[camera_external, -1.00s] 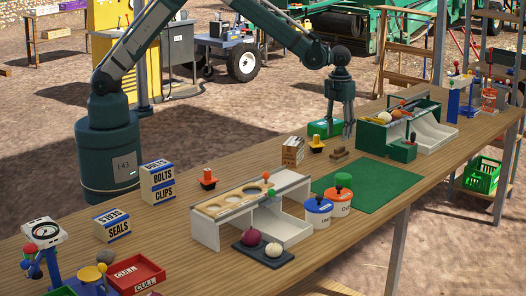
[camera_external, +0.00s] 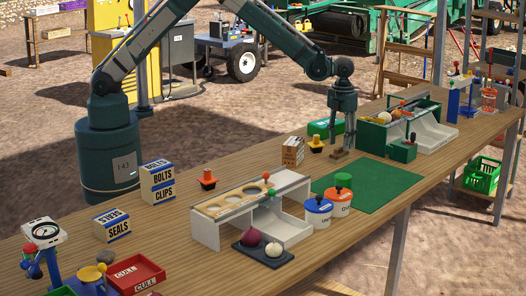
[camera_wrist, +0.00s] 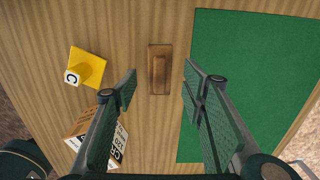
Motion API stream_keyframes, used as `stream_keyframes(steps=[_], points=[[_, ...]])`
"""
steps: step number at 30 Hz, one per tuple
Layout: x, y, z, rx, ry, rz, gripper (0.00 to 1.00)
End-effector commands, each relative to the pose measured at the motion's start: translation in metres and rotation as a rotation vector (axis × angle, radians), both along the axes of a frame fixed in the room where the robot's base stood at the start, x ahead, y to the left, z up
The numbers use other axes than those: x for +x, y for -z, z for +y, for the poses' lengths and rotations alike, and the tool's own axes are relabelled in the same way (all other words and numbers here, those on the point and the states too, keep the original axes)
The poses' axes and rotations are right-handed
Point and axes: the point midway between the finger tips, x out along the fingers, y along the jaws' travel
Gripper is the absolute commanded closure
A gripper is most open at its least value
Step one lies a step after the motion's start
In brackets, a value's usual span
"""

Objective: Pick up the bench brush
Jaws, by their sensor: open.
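The bench brush (camera_wrist: 159,70) is a small brown wooden block with a raised grip, lying on the wooden table. In the wrist view it sits ahead of and between my gripper's (camera_wrist: 158,88) two green padded fingers, which are spread apart and not touching it. In the external view my gripper (camera_external: 342,146) points down over the brush (camera_external: 338,155) and partly covers it. The gripper is empty.
A green mat (camera_wrist: 245,85) lies right of the brush. A yellow block piece (camera_wrist: 87,67) and a labelled box (camera_wrist: 97,137) stand to its left. A green box (camera_external: 322,128) is behind. The green sorting unit (camera_external: 402,151) stands to the right.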

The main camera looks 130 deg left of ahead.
Motion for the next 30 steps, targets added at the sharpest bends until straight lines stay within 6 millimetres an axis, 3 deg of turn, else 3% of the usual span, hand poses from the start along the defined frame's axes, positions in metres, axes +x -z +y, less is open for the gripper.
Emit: stream_keyframes(steps=[14, 30], points=[[0.0, 0.006, 0.0, 0.0, 0.0, 0.0, 0.59], [-0.001, 0.054, -0.002, 0.0, 0.0, 0.0, 0.59]])
